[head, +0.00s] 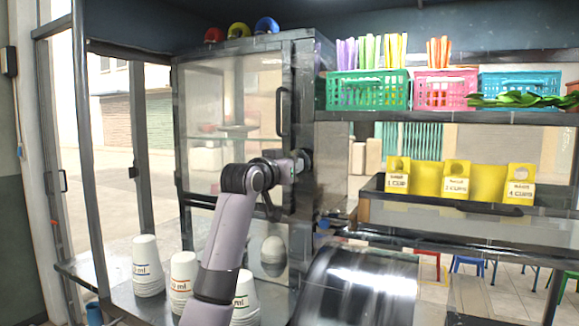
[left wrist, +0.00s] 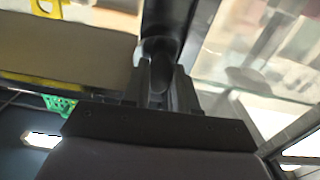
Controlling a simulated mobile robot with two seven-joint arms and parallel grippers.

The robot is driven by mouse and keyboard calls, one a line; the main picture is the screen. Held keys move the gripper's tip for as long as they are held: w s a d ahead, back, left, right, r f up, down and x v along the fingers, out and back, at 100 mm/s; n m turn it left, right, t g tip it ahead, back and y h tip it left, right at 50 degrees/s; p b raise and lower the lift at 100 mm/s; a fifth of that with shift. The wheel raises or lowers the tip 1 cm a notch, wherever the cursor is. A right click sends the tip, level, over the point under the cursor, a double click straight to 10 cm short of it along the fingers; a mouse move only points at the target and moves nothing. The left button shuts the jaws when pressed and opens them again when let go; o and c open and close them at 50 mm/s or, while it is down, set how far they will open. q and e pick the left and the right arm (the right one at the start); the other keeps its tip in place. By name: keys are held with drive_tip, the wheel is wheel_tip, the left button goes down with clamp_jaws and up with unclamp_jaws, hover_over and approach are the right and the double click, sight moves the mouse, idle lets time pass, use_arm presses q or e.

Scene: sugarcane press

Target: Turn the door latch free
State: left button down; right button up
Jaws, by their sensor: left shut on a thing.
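A glass-fronted metal cabinet (head: 235,105) stands at the centre left, its door closed, with a black vertical handle (head: 282,112) near the door's right edge. My left gripper (head: 304,160) is at the cabinet's right frame post, just below and right of that handle. In the left wrist view my left gripper (left wrist: 160,88) has its two fingers shut on a dark, rounded latch (left wrist: 155,47) in front of the black post (left wrist: 172,18). In the head view the latch is mostly hidden by the gripper, so its angle cannot be told. My right gripper is not in view.
Stacks of white cups (head: 147,268) stand on the counter at lower left. A shiny metal drum (head: 360,285) is at lower centre. Right of the cabinet, shelves hold coloured baskets (head: 367,90) and yellow cup holders (head: 456,180). Red, yellow and blue round things sit on the cabinet.

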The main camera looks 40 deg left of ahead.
use_arm(q)
drive_tip(key=shift+f+m, duration=0.1)
drive_tip(key=shift+m, duration=0.2)
idle(0.4)
drive_tip(key=c, duration=0.9)
unclamp_jaws()
drive_tip(key=b+v, duration=0.2)
drive_tip(key=v, duration=0.5)
drive_tip(key=shift+s, duration=0.1)
